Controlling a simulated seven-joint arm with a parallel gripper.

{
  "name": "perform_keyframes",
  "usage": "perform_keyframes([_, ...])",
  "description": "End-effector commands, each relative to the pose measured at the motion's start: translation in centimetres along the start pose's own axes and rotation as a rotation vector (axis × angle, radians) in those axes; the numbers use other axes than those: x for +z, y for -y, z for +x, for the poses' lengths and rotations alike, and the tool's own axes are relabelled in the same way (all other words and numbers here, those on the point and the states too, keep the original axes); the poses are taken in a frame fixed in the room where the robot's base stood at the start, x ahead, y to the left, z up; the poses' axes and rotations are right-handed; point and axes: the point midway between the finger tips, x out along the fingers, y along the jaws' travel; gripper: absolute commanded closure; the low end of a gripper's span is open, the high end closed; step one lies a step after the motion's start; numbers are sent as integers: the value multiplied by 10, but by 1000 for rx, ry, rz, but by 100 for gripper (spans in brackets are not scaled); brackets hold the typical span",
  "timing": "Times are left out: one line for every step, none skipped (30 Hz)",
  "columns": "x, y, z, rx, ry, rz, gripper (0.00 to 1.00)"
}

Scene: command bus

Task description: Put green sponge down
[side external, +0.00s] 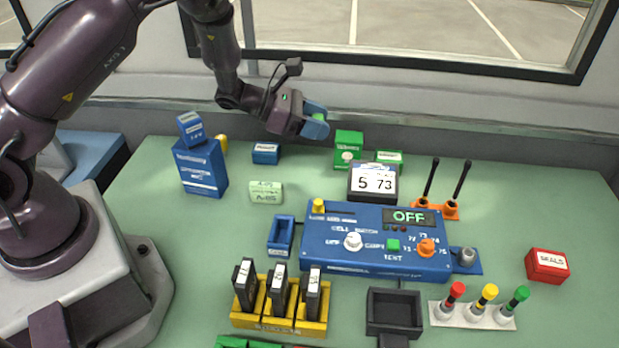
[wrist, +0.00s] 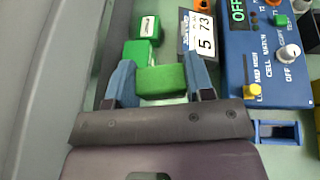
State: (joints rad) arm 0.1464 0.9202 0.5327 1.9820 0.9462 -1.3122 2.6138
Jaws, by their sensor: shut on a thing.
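My gripper (side external: 316,123) is held above the back of the bench, left of the green boxes in the side view. In the wrist view the green sponge (wrist: 162,80) sits between the two fingertips of my gripper (wrist: 160,82), gripped on both sides. It appears clear of the bench in the side view.
Two green boxes (side external: 347,150) (side external: 387,157) stand at the back, close to the display showing 5 73 (side external: 373,182). A small blue box (side external: 265,153) and a pale green block (side external: 266,192) stand to the left. The blue control panel (side external: 330,245) fills the middle. Bare bench (side external: 315,170) lies below the gripper.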

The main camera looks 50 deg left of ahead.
Motion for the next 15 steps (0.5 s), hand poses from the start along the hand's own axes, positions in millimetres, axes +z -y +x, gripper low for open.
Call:
perform_keyframes([-6,-5,-2,-30,2,11,74])
perform_keyframes([-9,-5,-2,-50,2,20,74])
perform_keyframes([-12,-6,-3,-73,1,30,74])
perform_keyframes([-14,-7,-4,-87,1,37,74])
perform_keyframes([-16,-7,-5,-100,1,42,74])
perform_keyframes([-18,-7,-6,-112,0,47,74])
perform_keyframes([-20,-7,-5,-121,0,49,74])
perform_keyframes([-23,-7,-4,-127,-1,51,74])
perform_keyframes([-29,-7,-3,-131,-2,53,74])
perform_keyframes([-34,-7,-1,-133,-4,53,74])
perform_keyframes([-40,-7,1,-135,-5,53,74])
perform_keyframes([-48,-7,4,-135,-5,52,74])
perform_keyframes([-53,-7,6,-135,-5,53,74])
perform_keyframes([-58,-7,8,-134,-5,53,74])
perform_keyframes([-63,-7,11,-135,-4,54,74])
